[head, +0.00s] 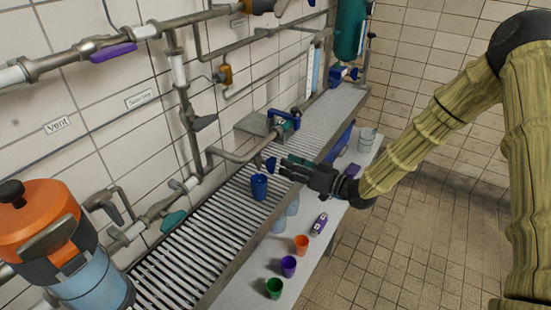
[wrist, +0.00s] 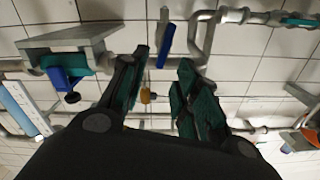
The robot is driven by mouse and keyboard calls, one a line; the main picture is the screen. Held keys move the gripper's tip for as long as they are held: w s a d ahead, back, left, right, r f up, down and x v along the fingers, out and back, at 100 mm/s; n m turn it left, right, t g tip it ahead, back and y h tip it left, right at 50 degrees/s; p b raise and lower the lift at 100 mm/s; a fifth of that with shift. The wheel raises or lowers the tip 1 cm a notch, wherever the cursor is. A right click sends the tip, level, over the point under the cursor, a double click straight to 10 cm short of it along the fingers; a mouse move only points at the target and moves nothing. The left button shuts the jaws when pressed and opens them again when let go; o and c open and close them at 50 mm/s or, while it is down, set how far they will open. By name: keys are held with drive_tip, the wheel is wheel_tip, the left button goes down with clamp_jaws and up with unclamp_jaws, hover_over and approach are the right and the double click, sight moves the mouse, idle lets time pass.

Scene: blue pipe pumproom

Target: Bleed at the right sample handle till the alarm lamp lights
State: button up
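In the head view a dark blue handle (head: 270,163) hangs at the end of a wall pipe, just left of my gripper (head: 284,165). In the wrist view this seems to be the blue handle (wrist: 167,38) beyond my fingertips. My gripper (wrist: 165,78) is open, with its teal-padded fingers apart and nothing between them.
Orange (head: 301,244), purple (head: 288,266) and green (head: 274,288) cups stand on the front shelf. An orange-topped pump (head: 40,215) is at left. The tiled floor at right is clear.

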sight(276, 160)
drive_tip(key=shift+p+x, duration=0.45)
drive_tip(key=shift+x, duration=2.3)
clamp_jaws()
